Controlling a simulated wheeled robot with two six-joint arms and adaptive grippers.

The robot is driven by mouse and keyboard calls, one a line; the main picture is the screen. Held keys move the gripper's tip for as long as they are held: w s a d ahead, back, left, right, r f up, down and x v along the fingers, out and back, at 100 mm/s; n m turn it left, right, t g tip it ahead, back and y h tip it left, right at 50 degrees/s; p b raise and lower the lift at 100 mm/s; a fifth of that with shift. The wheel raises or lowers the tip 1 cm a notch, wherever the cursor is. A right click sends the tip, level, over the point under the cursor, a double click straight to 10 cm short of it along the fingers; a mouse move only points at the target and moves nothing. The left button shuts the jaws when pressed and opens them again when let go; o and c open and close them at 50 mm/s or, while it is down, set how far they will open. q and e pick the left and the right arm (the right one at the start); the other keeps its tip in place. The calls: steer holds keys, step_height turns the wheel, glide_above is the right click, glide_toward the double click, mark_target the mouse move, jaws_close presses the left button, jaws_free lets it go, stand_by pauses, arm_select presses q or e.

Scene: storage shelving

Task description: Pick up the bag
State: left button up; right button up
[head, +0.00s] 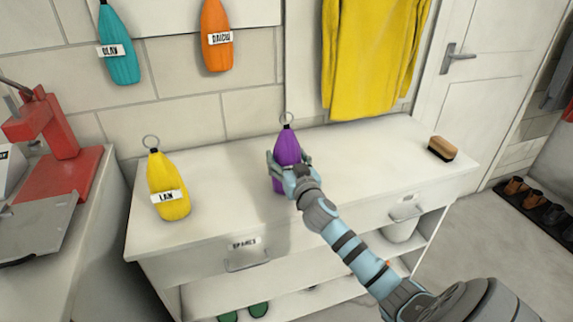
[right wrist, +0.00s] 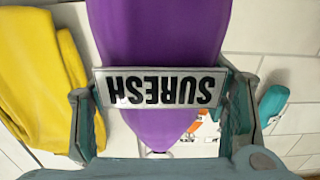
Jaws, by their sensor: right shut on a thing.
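A purple bag (head: 287,146) with a ring at its top is upright over the middle of the white cabinet top. My right gripper (head: 289,161) reaches it from the front and is shut around its sides. In the right wrist view the purple bag (right wrist: 155,30) fills the space between the fingers of the right gripper (right wrist: 165,90), and its label reads SURESH upside down. The gripper hides part of the bag's lower end, so I cannot tell whether it touches the cabinet top. My left gripper is not in view.
A brush (head: 442,148) lies at the right end. Teal (head: 121,62) and orange (head: 216,45) bags and a yellow garment (head: 370,60) hang behind. A red device (head: 62,150) stands left.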

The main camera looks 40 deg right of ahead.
step_height(320, 180, up, 20)
steer(key=p, duration=0.6)
